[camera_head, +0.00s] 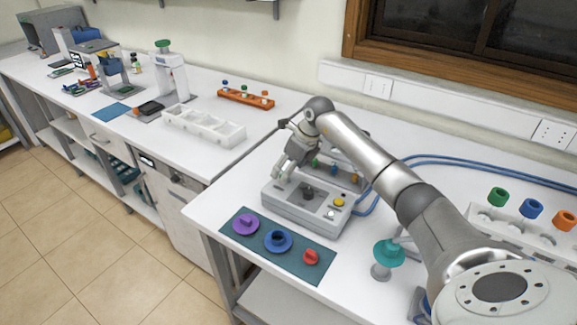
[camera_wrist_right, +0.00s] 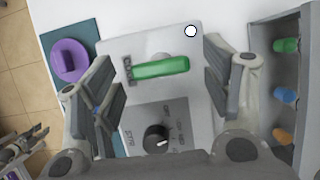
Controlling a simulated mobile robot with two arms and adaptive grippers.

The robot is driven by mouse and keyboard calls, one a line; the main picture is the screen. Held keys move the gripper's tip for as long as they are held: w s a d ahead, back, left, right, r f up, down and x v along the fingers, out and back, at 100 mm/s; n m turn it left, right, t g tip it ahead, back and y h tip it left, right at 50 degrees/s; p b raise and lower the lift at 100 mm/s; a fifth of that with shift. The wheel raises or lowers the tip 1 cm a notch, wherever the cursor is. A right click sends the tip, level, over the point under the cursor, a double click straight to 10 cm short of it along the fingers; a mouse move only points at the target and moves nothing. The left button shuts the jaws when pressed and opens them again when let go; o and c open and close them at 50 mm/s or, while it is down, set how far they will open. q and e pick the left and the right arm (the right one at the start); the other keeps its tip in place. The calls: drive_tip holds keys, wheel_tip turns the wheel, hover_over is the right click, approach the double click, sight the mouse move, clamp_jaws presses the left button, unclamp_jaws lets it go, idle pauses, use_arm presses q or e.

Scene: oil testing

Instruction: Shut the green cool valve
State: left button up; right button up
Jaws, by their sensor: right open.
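The green cool valve (camera_wrist_right: 160,68) is a green bar handle on the light grey panel of the test machine (camera_head: 305,212), beside a "COOL" label. It lies crosswise, slightly tilted, in the right wrist view. My right gripper (camera_wrist_right: 161,80) is open, with one finger on each side of the green handle and a gap to both. In the head view my right gripper (camera_head: 287,160) is over the machine's back left part and hides the valve. In the right wrist view, a partly cut-off grey and black jointed part at the lower left looks like my left gripper (camera_wrist_right: 18,150); its opening is unclear.
A black knob (camera_wrist_right: 156,137) marked STIR is close to the valve. A rack with green, blue and orange pieces (camera_wrist_right: 284,95) stands along the machine's back. A dark teal mat (camera_head: 262,246) with purple, blue and red pieces lies in front. Blue hoses (camera_head: 440,160) run behind.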

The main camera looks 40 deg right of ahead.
drive_tip(key=shift+c, duration=0.2)
drive_tip(key=c, duration=1)
drive_tip(key=m, duration=0.2)
drive_tip(key=m+h, duration=0.1)
drive_tip(key=m, duration=0.1)
drive_tip(key=shift+a+h+b, duration=0.15)
drive_tip(key=shift+h+b, duration=0.15)
drive_tip(key=shift+b, duration=0.05)
drive_tip(key=m, duration=0.1)
drive_tip(key=m+h+b, duration=0.1)
drive_tip(key=m, duration=0.1)
drive_tip(key=shift+a+f+m, duration=0.1)
drive_tip(key=shift+a+m, duration=0.05)
drive_tip(key=shift+m, duration=0.15)
drive_tip(key=m+h+b, duration=0.1)
drive_tip(key=m, duration=0.1)
drive_tip(key=m+b, duration=0.1)
drive_tip(key=m, duration=0.1)
drive_tip(key=m+g+h+b, duration=0.1)
drive_tip(key=m, duration=0.1)
drive_tip(key=shift+w+a+h, duration=0.15)
drive_tip(key=shift+a+h, duration=0.1)
drive_tip(key=shift+h, duration=0.05)
drive_tip(key=shift+w+m+g+h+b, duration=0.15)
drive_tip(key=shift+m+g+b, duration=0.25)
drive_tip(key=shift+m, duration=0.65)
drive_tip(key=shift+s+m+g+h+b, duration=0.1)
drive_tip(key=shift+m+g+h+b, duration=0.2)
drive_tip(key=shift+m, duration=0.75)
